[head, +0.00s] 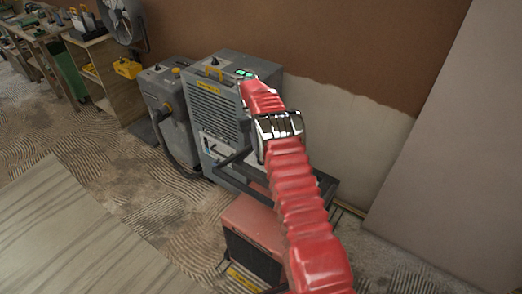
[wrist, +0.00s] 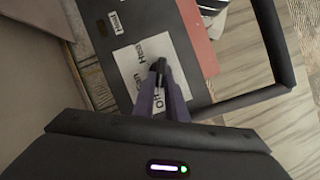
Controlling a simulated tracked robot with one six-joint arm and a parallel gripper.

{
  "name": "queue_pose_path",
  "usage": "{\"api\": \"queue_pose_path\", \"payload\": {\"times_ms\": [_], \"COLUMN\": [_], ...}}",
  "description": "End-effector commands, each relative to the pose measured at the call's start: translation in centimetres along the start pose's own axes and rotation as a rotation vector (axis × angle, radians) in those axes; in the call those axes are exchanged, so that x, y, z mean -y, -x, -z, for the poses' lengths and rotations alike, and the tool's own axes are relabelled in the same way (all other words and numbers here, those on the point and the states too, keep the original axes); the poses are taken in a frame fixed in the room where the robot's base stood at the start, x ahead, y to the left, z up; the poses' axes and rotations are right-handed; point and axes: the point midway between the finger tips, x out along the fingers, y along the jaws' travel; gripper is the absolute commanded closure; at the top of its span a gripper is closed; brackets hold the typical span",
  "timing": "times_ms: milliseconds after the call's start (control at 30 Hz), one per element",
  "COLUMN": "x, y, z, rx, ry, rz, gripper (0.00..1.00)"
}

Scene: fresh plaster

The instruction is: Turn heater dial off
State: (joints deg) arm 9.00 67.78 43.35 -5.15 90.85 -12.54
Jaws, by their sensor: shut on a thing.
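The heater appears to be the red box (head: 252,232) with a dark front, low in front of the grey machine in the head view. In the wrist view its dark panel (wrist: 108,72) carries a white label (wrist: 133,62) with partly readable lettering, beside a red surface (wrist: 197,38). My gripper (wrist: 160,68) has its purple fingers closed together on the small dark dial (wrist: 161,64) over this label. The fingers cover part of the lettering, so the dial's setting cannot be read. In the head view my red-sleeved arm hides the gripper and dial.
A black tubular handle (wrist: 262,97) borders the panel on the right. A grey vented machine (head: 212,118) and a smaller grey unit (head: 165,108) stand by the wall. A fan (head: 122,20) and a workbench (head: 38,32) are at the back left. The floor at left is open.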

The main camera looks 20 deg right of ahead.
Motion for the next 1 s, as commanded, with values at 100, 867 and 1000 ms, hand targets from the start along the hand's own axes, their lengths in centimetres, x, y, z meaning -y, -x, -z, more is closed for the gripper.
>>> {"api": "queue_pose_path", "payload": {"times_ms": [100,867,1000], "x": [0.1,0.0,0.0], "y": [0.4,2.3,4.5], "z": [0.2,-0.8,-1.6], "rx": [-0.012,-0.003,-0.006], "ry": [0.002,0.0,0.0], "rz": [-0.001,0.0,0.0], "gripper": [0.84,0.7,0.7]}}
